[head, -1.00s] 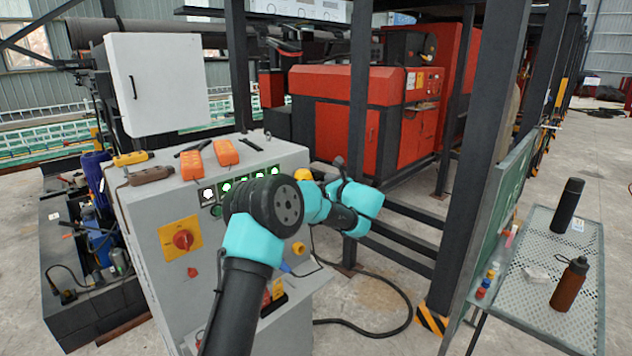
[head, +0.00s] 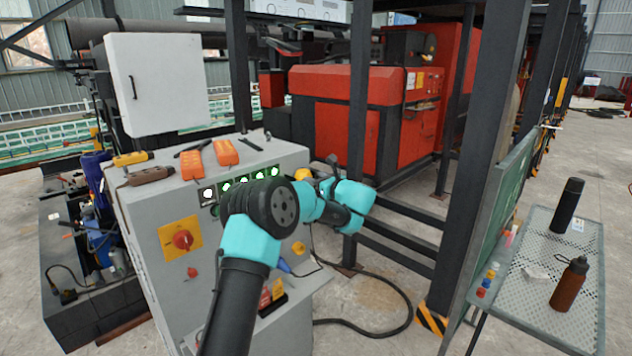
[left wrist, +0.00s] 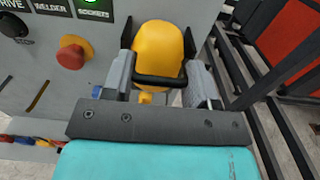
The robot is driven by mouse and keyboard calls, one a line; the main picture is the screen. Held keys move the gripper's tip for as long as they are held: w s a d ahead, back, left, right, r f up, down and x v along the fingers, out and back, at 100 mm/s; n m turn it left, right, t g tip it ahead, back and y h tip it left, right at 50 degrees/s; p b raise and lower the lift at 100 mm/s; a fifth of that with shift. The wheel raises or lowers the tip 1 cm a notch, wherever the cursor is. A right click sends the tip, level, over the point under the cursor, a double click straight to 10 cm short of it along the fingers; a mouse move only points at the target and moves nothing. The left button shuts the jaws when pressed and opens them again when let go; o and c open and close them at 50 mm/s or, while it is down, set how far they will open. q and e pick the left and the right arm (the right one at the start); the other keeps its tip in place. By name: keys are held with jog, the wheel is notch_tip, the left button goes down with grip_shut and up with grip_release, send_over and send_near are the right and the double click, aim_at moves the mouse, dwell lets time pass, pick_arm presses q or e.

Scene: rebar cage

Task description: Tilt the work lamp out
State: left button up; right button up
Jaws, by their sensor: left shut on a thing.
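The work lamp (left wrist: 158,48) has a yellow rounded body with a black guard bar. In the left wrist view it sits between the two fingers of my left gripper (left wrist: 163,80), which is shut on it. In the head view only a small yellow part of the lamp (head: 302,174) shows behind my left wrist. My left gripper (head: 328,172) is at the right side of the grey control cabinet, its fingers mostly hidden by my own arm. How far the lamp is tilted cannot be told. My right gripper is not in view.
The grey cabinet (head: 150,242) carries a red rotary switch (head: 183,240) and lit buttons. Orange pendants (head: 225,152) lie on top. A dark steel post (head: 357,110) and rails stand close beyond my gripper. A black cable (head: 400,310) loops on the floor. A perforated table (head: 530,300) holds bottles.

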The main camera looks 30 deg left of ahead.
aim_at(304, 171)
pick_arm(q)
jog(key=shift+r+h, duration=0.15)
jog(key=shift+h, duration=0.15)
jog(key=shift+c, duration=0.4)
jog(key=shift+a+r+g+h, duration=0.25)
jog(key=shift+r+h, duration=0.4)
jog(key=shift+h, duration=0.45)
jog(key=h, duration=0.1)
jog(key=a+r+g+h, duration=0.1)
jog(key=h, duration=0.1)
jog(key=shift+w+r, duration=0.2)
jog(key=shift+r, duration=0.1)
jog(key=shift+w+a+r+g+h, duration=0.1)
jog(key=shift+a+r+g+h, duration=0.15)
jog(key=shift+h, duration=0.35)
jog(key=shift+a+r+g+h, duration=0.1)
jog(key=shift+a+r+h, duration=0.1)
jog(key=shift+h, duration=0.4)
jog(key=shift+w+a+r+g+h, duration=0.15)
jog(key=shift+a+h, duration=0.15)
jog(key=shift+h, duration=0.25)
jog(key=shift+a+r+g+h, duration=0.15)
jog(key=shift+a+h, duration=0.1)
jog(key=shift+h, duration=0.3)
jog(key=shift+a, duration=0.1)
jog(key=o, duration=0.9)
jog(key=shift+f, duration=0.1)
